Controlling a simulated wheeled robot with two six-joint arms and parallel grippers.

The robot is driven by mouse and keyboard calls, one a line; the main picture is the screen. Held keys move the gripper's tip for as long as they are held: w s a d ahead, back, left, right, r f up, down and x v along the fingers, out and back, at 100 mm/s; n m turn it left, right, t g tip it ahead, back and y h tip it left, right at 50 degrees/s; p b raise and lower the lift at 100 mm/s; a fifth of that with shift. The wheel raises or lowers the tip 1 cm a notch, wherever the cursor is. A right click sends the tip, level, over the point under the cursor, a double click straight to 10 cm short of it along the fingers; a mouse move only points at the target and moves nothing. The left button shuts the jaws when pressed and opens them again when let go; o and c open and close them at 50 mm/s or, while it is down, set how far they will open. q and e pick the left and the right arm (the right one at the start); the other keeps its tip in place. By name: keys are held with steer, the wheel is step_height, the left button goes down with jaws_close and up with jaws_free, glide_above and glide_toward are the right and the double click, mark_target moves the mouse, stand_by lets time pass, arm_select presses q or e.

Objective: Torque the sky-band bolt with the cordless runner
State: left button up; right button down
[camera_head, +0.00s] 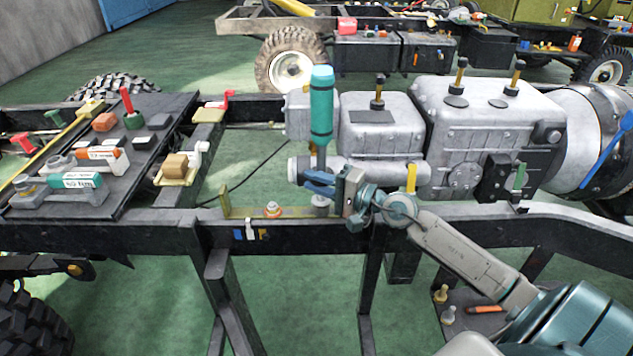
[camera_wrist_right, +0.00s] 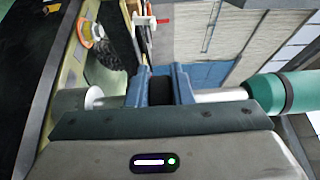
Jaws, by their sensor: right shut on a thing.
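My right gripper (camera_head: 322,186) is shut on the shaft of an upright teal driver (camera_head: 321,105), seemingly the cordless runner. The driver has a dark band and stands above the front chassis rail. Its lower end meets a grey round piece (camera_head: 321,205) at the rail; I cannot tell whether this is its socket or a bolt. In the wrist view, the blue fingers (camera_wrist_right: 160,88) close around a dark part between the teal body (camera_wrist_right: 285,95) and that grey end (camera_wrist_right: 78,98). An orange-ringed bolt (camera_head: 272,210) stands left of it. No sky-blue band shows on a bolt. My left gripper is out of view.
A dark tray (camera_head: 150,190) at left holds labelled teal (camera_head: 75,186) and orange (camera_head: 100,156) tools and small blocks. A grey engine (camera_head: 480,130) stands close behind the gripper. Blue, white and yellow tabs (camera_head: 250,235) mark the rail (camera_head: 290,240). Loose bolts (camera_head: 441,294) lie at lower right.

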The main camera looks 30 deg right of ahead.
mark_target(317, 170)
steer(key=shift+f, duration=0.15)
stand_by(0.4)
steer(key=shift+d+r+p, duration=0.1)
steer(key=shift+r+p, duration=0.25)
steer(key=shift+r, duration=0.3)
steer(key=shift+r+p, duration=0.7)
steer(key=shift+r, duration=0.35)
step_height(317, 170, up, 5)
steer(key=p, duration=0.4)
steer(key=shift+f, duration=0.1)
